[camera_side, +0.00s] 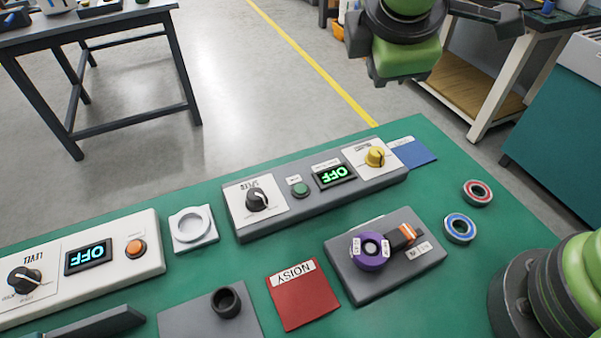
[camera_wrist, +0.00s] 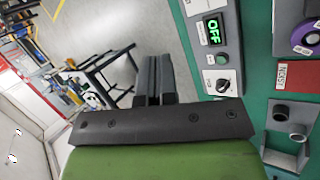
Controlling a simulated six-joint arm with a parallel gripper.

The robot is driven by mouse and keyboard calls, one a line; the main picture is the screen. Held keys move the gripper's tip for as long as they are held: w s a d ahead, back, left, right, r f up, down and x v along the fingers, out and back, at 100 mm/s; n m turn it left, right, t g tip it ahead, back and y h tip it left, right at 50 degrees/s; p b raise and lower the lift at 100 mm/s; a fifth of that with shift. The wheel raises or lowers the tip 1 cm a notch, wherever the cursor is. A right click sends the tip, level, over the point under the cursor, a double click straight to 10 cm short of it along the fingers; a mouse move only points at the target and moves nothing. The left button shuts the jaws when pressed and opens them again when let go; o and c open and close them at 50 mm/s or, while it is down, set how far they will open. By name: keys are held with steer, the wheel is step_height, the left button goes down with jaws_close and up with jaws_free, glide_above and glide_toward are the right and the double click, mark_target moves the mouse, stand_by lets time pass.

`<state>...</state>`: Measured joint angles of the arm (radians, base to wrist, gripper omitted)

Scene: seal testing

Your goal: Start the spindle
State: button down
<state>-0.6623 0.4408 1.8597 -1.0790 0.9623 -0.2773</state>
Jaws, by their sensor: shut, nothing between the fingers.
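A grey control box (camera_side: 290,222) stands on the green bench. It carries a black knob (camera_side: 257,199), a green button (camera_side: 299,189), a display (camera_side: 334,175) reading OFF, and a yellow knob (camera_side: 375,157). The display also shows in the wrist view (camera_wrist: 212,29), with the green button (camera_wrist: 210,59) and black knob (camera_wrist: 222,85) below it. A purple disc (camera_side: 371,251) with white labels sits on a grey block beside an orange and black part (camera_side: 404,235). My gripper is up behind the bench, clear of the box; its fingers (camera_wrist: 153,78) are shut and empty.
A white box (camera_side: 120,247) at left has a black knob, an OFF display and an orange button. A white ring holder (camera_side: 192,228), red NOISY mat (camera_side: 303,296), blue mat (camera_side: 414,153) and two bearings (camera_side: 460,228) lie on the bench. Space above it is free.

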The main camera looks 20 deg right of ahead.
mark_target(304, 189)
steer(key=w+a+f+n+t, duration=0.1)
steer(key=a+f+n+t, duration=0.1)
steer(key=a+f+n, duration=0.5)
steer(key=shift+w+a+f+n+t, duration=0.4)
steer(key=shift+a+f, duration=0.15)
steer(key=shift+a, duration=0.65)
steer(key=shift+f, duration=0.1)
steer(key=shift+f, duration=4.3)
steer(key=shift+s+f, duration=0.1)
steer(key=shift+f, duration=0.3)
steer(key=shift+f, duration=0.4)
steer(key=shift+r, duration=0.8)
